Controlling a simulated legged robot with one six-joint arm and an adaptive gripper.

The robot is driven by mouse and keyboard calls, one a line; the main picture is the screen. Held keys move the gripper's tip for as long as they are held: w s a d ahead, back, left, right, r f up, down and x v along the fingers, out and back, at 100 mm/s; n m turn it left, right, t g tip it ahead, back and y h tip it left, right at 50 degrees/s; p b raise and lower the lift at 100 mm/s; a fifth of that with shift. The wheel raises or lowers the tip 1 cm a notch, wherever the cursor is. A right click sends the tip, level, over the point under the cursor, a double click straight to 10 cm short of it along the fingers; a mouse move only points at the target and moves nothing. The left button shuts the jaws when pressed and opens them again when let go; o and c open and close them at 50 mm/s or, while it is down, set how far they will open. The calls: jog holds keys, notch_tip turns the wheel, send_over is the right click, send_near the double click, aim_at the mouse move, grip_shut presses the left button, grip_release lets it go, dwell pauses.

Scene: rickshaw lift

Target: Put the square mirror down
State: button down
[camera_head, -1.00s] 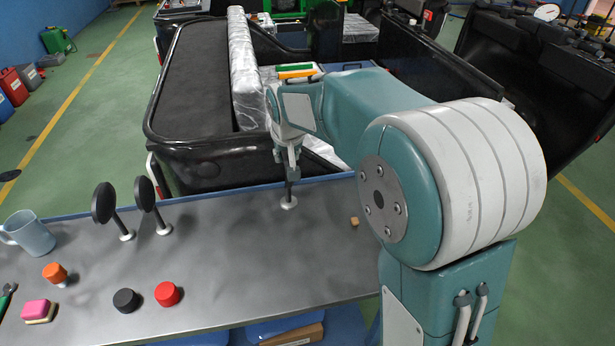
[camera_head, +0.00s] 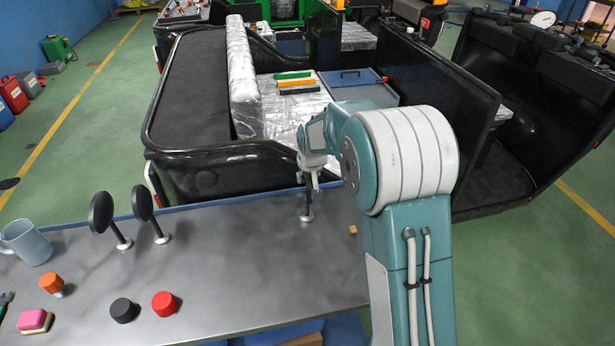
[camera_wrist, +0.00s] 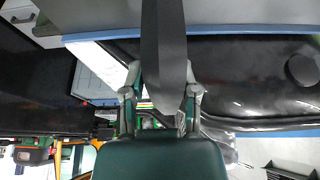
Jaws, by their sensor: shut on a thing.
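My gripper (camera_head: 309,180) is shut on the square mirror (camera_head: 307,206) near the far edge of the grey table (camera_head: 235,255). In the head view a dark upright piece and a pale round foot show below the jaws. The foot appears at or just above the tabletop; I cannot tell if it touches. In the wrist view the mirror (camera_wrist: 164,40) is a dark strip running between the two fingers of my gripper (camera_wrist: 163,90). Its square face cannot be made out.
Two round black mirrors (camera_head: 102,212) (camera_head: 143,203) stand on the table to the left. A blue mug (camera_head: 28,242), orange cap (camera_head: 52,283), black knob (camera_head: 123,310), red knob (camera_head: 164,304) and small wooden cube (camera_head: 352,230) are also there. The black rickshaw (camera_head: 215,160) lies beyond.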

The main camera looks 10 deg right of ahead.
jog(key=shift+c, duration=1.8)
grip_release()
jog(key=v, duration=1.2)
jog(key=s+r, duration=0.3)
jog(key=s, duration=0.5)
jog(key=s+r, duration=0.4)
jog(key=s, duration=0.4)
jog(key=s+f+t, duration=0.1)
jog(key=s+f, duration=0.1)
jog(key=s, duration=1.4)
jog(key=shift+a+f, duration=0.15)
